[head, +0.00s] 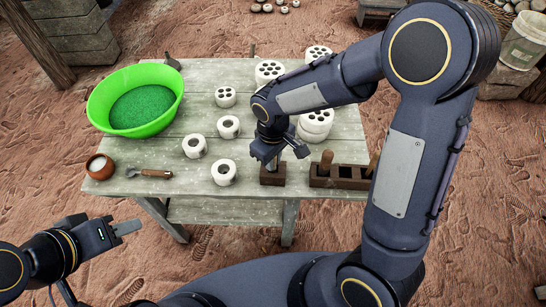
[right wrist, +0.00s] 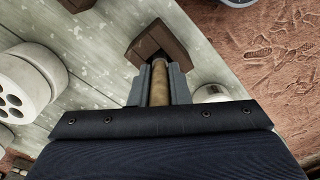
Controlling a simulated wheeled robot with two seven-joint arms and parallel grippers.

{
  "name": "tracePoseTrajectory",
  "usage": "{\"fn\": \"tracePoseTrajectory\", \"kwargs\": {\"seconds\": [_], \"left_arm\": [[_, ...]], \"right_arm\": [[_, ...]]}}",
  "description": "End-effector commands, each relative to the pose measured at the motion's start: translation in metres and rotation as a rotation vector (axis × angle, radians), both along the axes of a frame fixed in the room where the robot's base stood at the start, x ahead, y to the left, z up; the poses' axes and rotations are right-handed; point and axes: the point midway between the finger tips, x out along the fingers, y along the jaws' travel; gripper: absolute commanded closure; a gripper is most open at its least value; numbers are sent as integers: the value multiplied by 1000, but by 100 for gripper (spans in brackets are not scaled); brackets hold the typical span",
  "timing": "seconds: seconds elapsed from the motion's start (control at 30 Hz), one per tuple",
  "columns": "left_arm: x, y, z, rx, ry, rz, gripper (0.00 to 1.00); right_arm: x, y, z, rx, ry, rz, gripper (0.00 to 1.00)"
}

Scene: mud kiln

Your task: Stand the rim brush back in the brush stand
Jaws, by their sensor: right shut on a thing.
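My right gripper (head: 272,162) points down at the front edge of the table and is shut on the rim brush. In the right wrist view the brush's tan handle (right wrist: 159,85) runs between the two grey fingers. The brush stand (head: 272,178) is a small dark brown wooden block directly below the gripper; it also shows in the right wrist view (right wrist: 150,38). The brush's far end meets the block's dark opening, but how deep it sits is hidden. My left gripper (head: 128,228) is empty, low at the left, in front of the table; its finger gap is unclear.
A long dark rack (head: 340,183) with wooden-handled tools stands right of the stand. White ring-shaped pieces (head: 223,172) and holed cylinders (head: 225,96) stand on the table (head: 160,155). A green basin (head: 135,100), small pot (head: 100,166) and wooden-handled tool (head: 150,173) are at left.

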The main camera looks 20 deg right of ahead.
Motion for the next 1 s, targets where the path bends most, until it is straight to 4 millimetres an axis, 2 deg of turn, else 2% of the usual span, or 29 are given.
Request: {"fn": "tracePoseTrajectory", "kwargs": {"seconds": [0.13, 0.17, 0.33, 0.53, 0.73, 1.0], "left_arm": [[0, 0, -4, 0, 0, 0, 64], [0, 0, -4, 0, 0, 0, 64], [0, 0, -3, 0, 0, 0, 64], [0, 0, -3, 0, 0, 0, 64], [0, 0, -3, 0, 0, 0, 64], [0, 0, -3, 0, 0, 0, 64]], "right_arm": [[0, 0, -5, 0, 0, 0, 100], [0, 0, -4, 0, 0, 0, 81], [0, 0, -4, 0, 0, 0, 59], [0, 0, -4, 0, 0, 0, 59], [0, 0, -4, 0, 0, 0, 33], [0, 0, -3, 0, 0, 0, 33]]}}
